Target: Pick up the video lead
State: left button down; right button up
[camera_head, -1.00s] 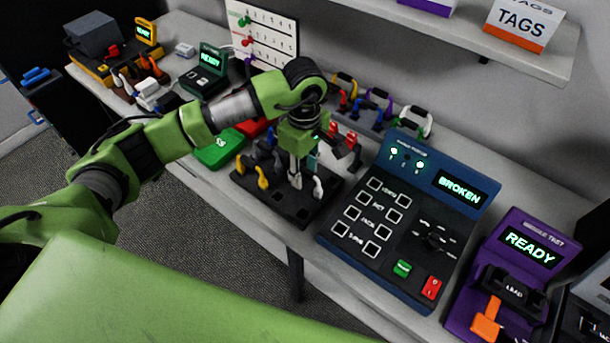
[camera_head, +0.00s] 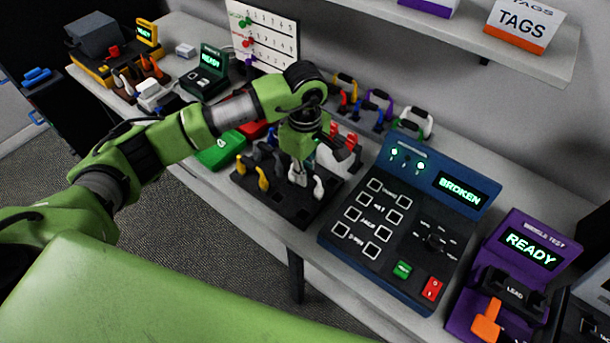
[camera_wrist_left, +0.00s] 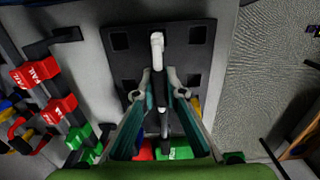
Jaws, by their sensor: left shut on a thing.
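My left gripper (camera_head: 299,176) is low over the black slotted tray (camera_head: 291,208) in the head view. In the left wrist view its fingers (camera_wrist_left: 160,86) are closed around a lead with a white end (camera_wrist_left: 157,42), which points away from the palm over the black tray (camera_wrist_left: 178,24). I cannot tell from its looks whether this is the video lead. Another white-ended lead (camera_head: 318,188) stands in the tray beside the fingers, and yellow-ended leads (camera_head: 263,178) stand to the left. The gripper hides part of the tray. My right gripper is not in view.
A blue tester (camera_head: 410,215) reading BROKEN stands right of the tray, and a purple tester (camera_head: 510,262) reading READY beyond it. Red clips marked FAIL (camera_wrist_left: 36,72) stand close by the tray in the wrist view. A shelf (camera_head: 470,35) hangs above the bench's back.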

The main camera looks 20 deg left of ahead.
pick_arm(q)
jog(key=shift+r+b, duration=0.35)
jog(key=shift+r, duration=0.05)
jog(key=s+d+r+b, duration=0.3)
jog(key=s+r, duration=1)
jog(key=r, duration=0.1)
jog(key=shift+s+d+r+b, duration=0.25)
jog(key=shift+s+r+b, duration=0.05)
jog(key=shift+b, duration=0.1)
